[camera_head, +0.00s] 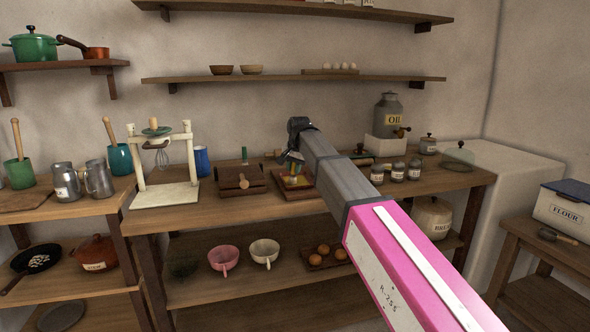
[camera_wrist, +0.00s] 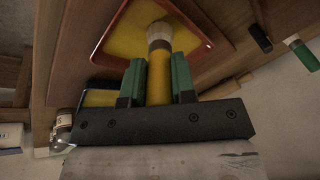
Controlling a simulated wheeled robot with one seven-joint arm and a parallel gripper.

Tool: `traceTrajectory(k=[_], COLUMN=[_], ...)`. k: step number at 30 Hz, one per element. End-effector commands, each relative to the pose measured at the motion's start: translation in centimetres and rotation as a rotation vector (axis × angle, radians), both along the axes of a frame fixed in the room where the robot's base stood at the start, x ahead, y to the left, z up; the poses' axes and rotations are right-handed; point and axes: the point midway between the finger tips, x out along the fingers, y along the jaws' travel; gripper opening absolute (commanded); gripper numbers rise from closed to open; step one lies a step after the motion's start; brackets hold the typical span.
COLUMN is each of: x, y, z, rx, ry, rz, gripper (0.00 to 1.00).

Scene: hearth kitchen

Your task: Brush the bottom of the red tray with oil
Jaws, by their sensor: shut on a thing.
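The red tray (camera_wrist: 197,29) lies on the wooden worktop, its rim red and the visible part of its bottom yellow. It also shows in the head view (camera_head: 306,184), partly hidden by my arm. My gripper (camera_wrist: 158,82) is shut on the yellow handle of a brush (camera_wrist: 159,38), between its green fingers. The pale bristles point into the tray, over its yellow bottom; whether they touch it I cannot tell. In the head view my gripper (camera_head: 292,157) is above the tray. The oil urn (camera_head: 388,115), labelled OIL, stands at the back right.
A brown wooden box or board (camera_head: 240,178) lies just left of the tray. A white press stand (camera_head: 165,193) is farther left. Several small labelled jars (camera_head: 398,172) stand to the right. A shelf (camera_head: 290,79) runs along the wall above the worktop.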

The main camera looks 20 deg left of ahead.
Motion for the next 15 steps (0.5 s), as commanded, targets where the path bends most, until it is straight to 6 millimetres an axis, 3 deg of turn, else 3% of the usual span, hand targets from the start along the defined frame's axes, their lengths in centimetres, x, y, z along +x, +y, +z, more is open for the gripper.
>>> traceTrajectory(k=[15], x=[-2.7], y=[-1.5], z=[-0.2], rx=[0.000], ry=[0.000], rz=[0.000], gripper=[0.01])
